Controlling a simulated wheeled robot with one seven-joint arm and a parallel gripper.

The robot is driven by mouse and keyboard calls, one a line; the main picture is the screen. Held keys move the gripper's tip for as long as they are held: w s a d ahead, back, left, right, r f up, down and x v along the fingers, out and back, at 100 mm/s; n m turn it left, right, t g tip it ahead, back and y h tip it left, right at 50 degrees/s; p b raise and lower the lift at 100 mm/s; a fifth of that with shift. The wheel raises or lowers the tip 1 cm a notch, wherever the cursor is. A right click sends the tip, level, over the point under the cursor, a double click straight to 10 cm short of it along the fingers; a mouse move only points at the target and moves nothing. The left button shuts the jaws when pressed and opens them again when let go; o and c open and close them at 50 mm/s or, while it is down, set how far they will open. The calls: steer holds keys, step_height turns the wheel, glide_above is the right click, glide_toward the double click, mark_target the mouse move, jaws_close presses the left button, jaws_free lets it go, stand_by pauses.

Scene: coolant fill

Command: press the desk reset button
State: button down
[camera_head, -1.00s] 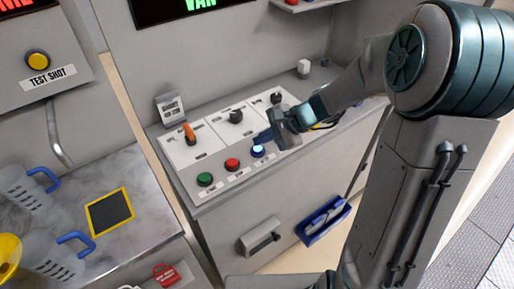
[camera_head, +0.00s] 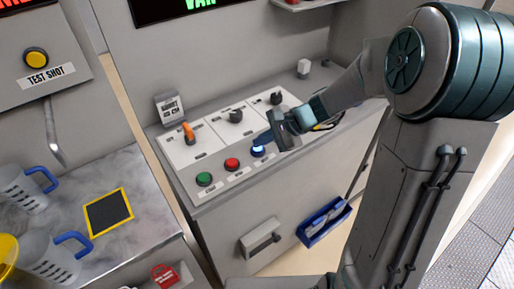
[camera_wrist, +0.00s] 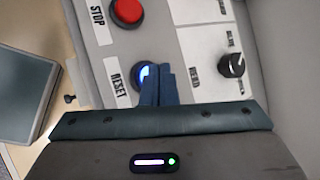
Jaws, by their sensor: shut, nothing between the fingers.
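The desk reset button is a round button with a lit blue-white face (camera_head: 258,151), at the right end of the front row on the desk panel. In the wrist view the reset button (camera_wrist: 142,76) sits beside the RESET label, partly hidden by my fingers. My gripper (camera_head: 262,139) is shut, with nothing between its blue fingers, and is right at the button. In the wrist view the fingertips (camera_wrist: 158,72) overlap the button's edge. I cannot tell whether they touch it.
A red STOP button (camera_head: 232,164) and a green button (camera_head: 204,179) are left of the reset button. Behind them are an orange-handled switch (camera_head: 189,132) and black knobs (camera_head: 236,116).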

mark_target(262, 149)
steer(key=shift+f+b, duration=0.5)
steer(key=shift+b, duration=0.05)
stand_by(0.6)
steer(key=shift+r+p, duration=0.75)
steer(key=shift+r, duration=0.2)
step_height(262, 149, up, 5)
steer(key=p, duration=0.3)
steer(key=shift+p, duration=0.4)
steer(key=s+d+r+n+h, duration=0.2)
steer(key=s+d+n+h, duration=0.2)
steer(key=s, duration=0.5)
steer(key=s+d+r+n+h, duration=0.3)
steer(key=s+d+n+h, duration=0.2)
steer(key=s, duration=0.5)
steer(key=d+n, duration=0.2)
steer(key=d, duration=0.1)
steer(key=shift+d+r+n+t, duration=0.25)
steer(key=shift+r+n+t, duration=0.1)
steer(key=shift+n+t, duration=0.05)
